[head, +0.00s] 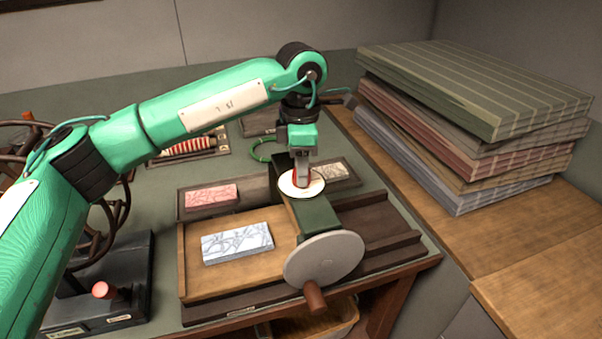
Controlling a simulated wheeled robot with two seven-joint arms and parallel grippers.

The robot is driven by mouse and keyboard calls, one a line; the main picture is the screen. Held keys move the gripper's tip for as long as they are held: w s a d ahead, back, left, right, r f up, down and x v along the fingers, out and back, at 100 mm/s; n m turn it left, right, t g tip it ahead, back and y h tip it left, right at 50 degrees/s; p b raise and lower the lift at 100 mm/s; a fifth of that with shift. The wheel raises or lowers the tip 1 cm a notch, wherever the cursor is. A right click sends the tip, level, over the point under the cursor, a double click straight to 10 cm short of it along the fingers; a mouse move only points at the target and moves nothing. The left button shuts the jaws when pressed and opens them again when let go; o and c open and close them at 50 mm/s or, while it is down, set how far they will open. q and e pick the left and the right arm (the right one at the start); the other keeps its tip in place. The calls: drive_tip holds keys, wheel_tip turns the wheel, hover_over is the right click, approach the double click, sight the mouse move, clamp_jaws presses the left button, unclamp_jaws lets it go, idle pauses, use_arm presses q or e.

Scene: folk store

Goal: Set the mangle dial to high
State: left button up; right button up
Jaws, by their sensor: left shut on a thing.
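The mangle is a dark green housing (318,219) across a wooden bed, with a grey disc wheel (324,259) and brown handle on its near end. The mangle dial (288,188) is a pale round disc on top of the housing. My left gripper (303,181) points down over the dial and is shut on its knob, of which a little red shows beside the fingers. The gripper hides most of the knob and any markings, so I cannot tell the setting. My right gripper is not in view.
A blue-white patterned block (237,243) lies on the mangle's wooden bed (196,283). A red patterned block (211,195) lies in a tray behind it. Striped folded cloths (470,88) are stacked on the right counter. A dark wheeled device (125,262) stands at left.

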use_arm(q)
drive_tip(key=m+b, duration=0.1)
drive_tip(key=m, duration=0.2)
drive_tip(key=shift+m, duration=0.4)
drive_tip(key=shift+m+b, duration=0.4)
drive_tip(key=shift+m, duration=0.8)
drive_tip(key=shift+r+m, duration=0.1)
drive_tip(key=shift+m, duration=1.2)
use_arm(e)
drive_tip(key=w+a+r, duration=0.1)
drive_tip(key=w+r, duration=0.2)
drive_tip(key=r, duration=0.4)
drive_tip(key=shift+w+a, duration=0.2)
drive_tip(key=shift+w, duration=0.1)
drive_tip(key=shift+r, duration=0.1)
use_arm(q)
drive_tip(key=o, duration=1)
